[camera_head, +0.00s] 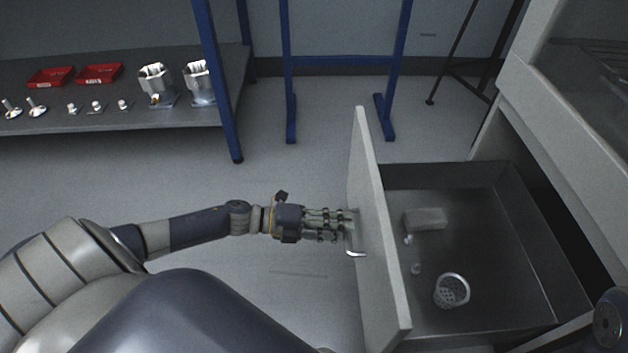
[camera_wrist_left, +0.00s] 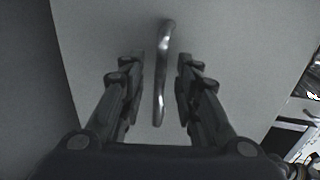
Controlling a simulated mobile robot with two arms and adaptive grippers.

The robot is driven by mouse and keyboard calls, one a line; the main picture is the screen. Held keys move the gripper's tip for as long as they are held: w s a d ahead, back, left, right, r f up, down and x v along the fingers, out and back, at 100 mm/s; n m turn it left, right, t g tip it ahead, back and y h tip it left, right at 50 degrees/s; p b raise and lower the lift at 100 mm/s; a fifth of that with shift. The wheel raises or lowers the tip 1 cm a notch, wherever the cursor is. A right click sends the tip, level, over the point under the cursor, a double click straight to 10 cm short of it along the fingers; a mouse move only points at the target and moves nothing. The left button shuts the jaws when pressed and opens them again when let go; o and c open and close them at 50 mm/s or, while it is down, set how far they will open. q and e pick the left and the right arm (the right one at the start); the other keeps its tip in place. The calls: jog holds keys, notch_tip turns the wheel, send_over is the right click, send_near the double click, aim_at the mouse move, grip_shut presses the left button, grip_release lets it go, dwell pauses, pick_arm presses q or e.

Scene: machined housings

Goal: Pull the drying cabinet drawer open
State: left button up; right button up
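The drying cabinet drawer (camera_head: 480,172) stands pulled well out, its inside in plain sight in the head view. Its pale front panel (camera_head: 375,240) faces left and carries a curved metal handle (camera_head: 354,246). My left gripper (camera_head: 348,224) is at the handle, its fingers pointing right toward the panel. In the left wrist view, the handle (camera_wrist_left: 161,72) lies between the two fingers of my left gripper (camera_wrist_left: 160,75), with a visible gap on each side. The fingers are open and do not appear to touch it. My right gripper is not in view.
The drawer holds a pale block (camera_head: 425,219), a mesh basket (camera_head: 451,291) and small parts. The cabinet body (camera_head: 580,110) rises at right. A shelf (camera_head: 100,128) with red trays (camera_head: 99,74) and metal housings (camera_head: 155,80) stands at upper left. Floor left of the drawer is clear.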

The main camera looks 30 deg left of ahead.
pick_arm(q)
jog(key=v, duration=1)
jog(key=shift+s+a, duration=0.1)
